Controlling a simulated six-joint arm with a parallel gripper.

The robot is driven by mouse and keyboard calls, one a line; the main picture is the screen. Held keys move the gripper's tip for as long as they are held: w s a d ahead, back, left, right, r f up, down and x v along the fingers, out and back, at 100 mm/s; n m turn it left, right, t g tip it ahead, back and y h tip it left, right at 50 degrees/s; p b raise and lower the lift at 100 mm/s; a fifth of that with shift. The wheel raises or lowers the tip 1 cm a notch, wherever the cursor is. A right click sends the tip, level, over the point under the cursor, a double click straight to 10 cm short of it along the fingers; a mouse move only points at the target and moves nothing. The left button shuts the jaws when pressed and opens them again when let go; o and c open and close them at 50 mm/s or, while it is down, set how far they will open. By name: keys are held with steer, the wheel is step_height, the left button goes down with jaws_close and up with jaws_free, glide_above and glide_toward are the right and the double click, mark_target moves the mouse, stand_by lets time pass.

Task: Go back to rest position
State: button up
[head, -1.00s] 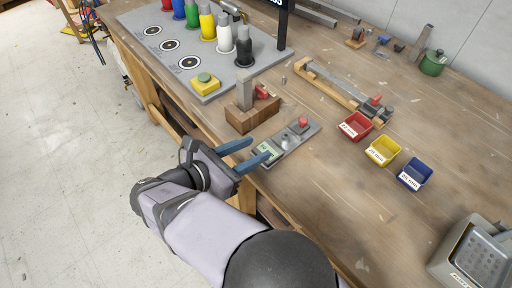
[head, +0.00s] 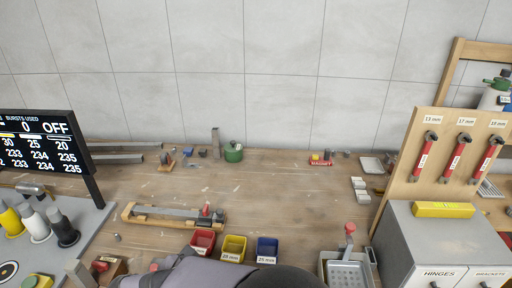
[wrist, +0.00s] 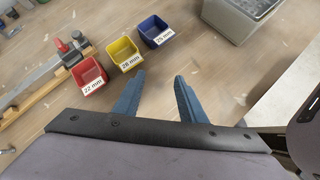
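In the wrist view my gripper (wrist: 157,98) has its two blue fingers spread apart with nothing between them. It is over bare wooden workbench, below the red bin (wrist: 87,75), the yellow bin (wrist: 123,54) and the blue bin (wrist: 156,31) in the picture. In the head view my gripper's fingers are out of the frame and only part of my arm shows at the bottom edge. No rest position is marked in view.
The workbench (head: 290,190) is clear in the middle. A wooden clamp jig (head: 170,215) lies behind the bins. A grey box with a perforated tray (head: 346,272) stands right of the bins. A grey drawer cabinet (head: 440,245) and wrench board (head: 440,165) stand farther right. A display (head: 40,140) is at left.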

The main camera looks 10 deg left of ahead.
steer(key=s+d+r+m+g+y+p, duration=0.1)
steer(key=d+r+m+p, duration=0.3)
steer(key=d+m, duration=0.4)
steer(key=s+d+r+m+g+y+p, duration=0.2)
steer(key=d+m+p, duration=0.4)
steer(key=d+m, duration=0.3)
steer(key=s+d+r+m+g+y+p, duration=0.2)
steer(key=s+d+r+m+g+p, duration=0.1)
steer(key=d+m, duration=0.6)
step_height(320, 180, up, 3)
steer(key=shift+s+d+r+g+p, duration=0.15)
steer(key=shift+d+g+p, duration=0.45)
steer(key=shift+p, duration=0.65)
